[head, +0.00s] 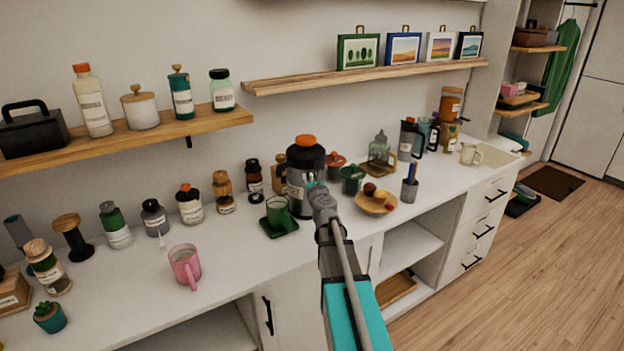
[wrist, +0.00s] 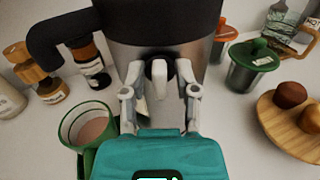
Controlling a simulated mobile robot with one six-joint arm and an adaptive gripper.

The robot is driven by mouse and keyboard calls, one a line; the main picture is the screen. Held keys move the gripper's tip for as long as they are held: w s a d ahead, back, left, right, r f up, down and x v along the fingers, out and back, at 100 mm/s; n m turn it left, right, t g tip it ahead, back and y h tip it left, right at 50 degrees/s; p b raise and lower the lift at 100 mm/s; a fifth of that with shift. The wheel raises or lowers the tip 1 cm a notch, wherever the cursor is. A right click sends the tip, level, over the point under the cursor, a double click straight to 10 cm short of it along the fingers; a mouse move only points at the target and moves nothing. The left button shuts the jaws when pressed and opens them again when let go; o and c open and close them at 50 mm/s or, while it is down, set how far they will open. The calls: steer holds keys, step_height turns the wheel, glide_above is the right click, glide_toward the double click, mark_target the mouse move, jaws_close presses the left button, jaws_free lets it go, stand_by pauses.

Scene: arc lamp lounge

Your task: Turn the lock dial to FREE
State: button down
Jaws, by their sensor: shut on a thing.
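A dark grey and steel canister (head: 303,170) with an orange top stands on the counter. It fills the upper middle of the wrist view (wrist: 165,25). A small round dial (wrist: 159,73) sits low on its front, with a pale, narrow part showing at its middle. My gripper (wrist: 160,80) has its two fingers on either side of the dial, shut on it. In the head view my gripper (head: 316,188) reaches the canister's front and hides the dial there. I cannot read any marking such as FREE.
A green cup (head: 277,212) on a green saucer stands close at left. A wooden bowl of round items (head: 375,203) and a green-lidded jar (head: 352,181) are at right. A pink mug (head: 185,266) stands nearer the front edge. Several jars line the counter's left.

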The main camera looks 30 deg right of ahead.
steer(key=shift+n, duration=0.4)
steer(key=n, duration=0.8)
steer(key=shift+n, duration=0.3)
steer(key=n, duration=0.4)
steer(key=shift+a+f+n, duration=0.1)
steer(key=shift+n, duration=2.2)
steer(key=shift+a, duration=0.1)
steer(key=c, duration=0.7)
jaws_free()
